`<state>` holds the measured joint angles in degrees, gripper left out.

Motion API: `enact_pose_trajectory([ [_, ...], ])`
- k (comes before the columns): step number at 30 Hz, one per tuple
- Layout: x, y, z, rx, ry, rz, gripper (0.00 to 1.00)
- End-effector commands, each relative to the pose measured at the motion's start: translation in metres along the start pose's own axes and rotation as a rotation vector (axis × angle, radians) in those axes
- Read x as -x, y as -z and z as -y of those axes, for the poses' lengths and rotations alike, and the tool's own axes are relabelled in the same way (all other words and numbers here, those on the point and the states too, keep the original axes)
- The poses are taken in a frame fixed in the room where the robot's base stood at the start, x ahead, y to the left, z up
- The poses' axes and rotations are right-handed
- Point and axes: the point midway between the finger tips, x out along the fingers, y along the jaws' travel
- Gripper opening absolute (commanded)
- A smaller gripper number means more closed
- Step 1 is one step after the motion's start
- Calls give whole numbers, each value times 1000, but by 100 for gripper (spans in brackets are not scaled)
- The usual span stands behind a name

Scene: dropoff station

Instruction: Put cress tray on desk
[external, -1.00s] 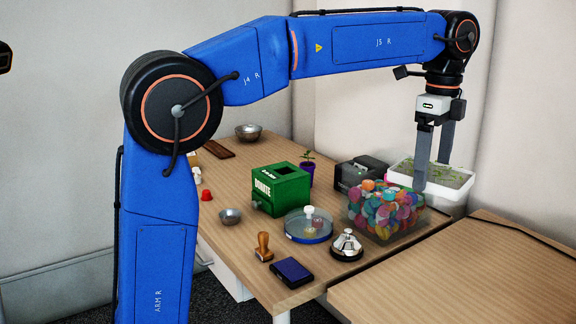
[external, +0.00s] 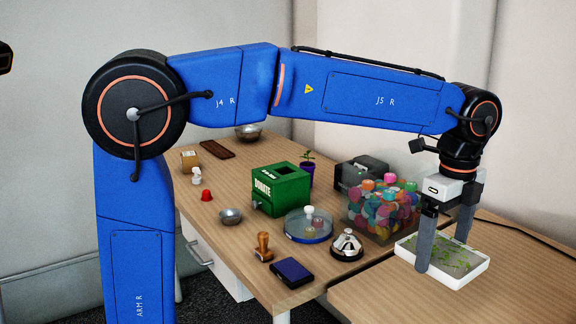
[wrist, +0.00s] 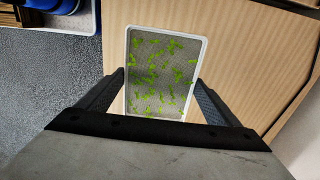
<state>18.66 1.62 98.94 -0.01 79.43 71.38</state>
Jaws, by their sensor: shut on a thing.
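The cress tray (external: 464,272) is a white shallow tray of grey soil with green sprouts. My gripper (external: 446,250) is shut on it, with one finger at each side. In the external view the tray is at or just above the bare near-right desk surface (external: 375,296); I cannot tell whether it touches. In the wrist view the tray (wrist: 160,75) lies between the two fingers (wrist: 160,100), and its near end is hidden by my gripper body.
Left of the tray stand a clear bin of colourful caps (external: 372,222), a silver bell (external: 346,244), a blue-rimmed dish (external: 308,230), a green donation box (external: 276,190) and a dark ink pad (external: 292,271). A cable (external: 518,228) runs along the desk's back. The desk's front right is clear.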

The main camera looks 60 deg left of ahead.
Motion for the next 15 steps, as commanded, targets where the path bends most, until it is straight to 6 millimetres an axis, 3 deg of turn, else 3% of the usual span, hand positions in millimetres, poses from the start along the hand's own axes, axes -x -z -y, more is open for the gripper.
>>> enact_pose_trajectory([
  [9, -51, 0, 0, 0, -1, 0, 60],
  [15, -65, 0, 0, 0, 1, 0, 60],
])
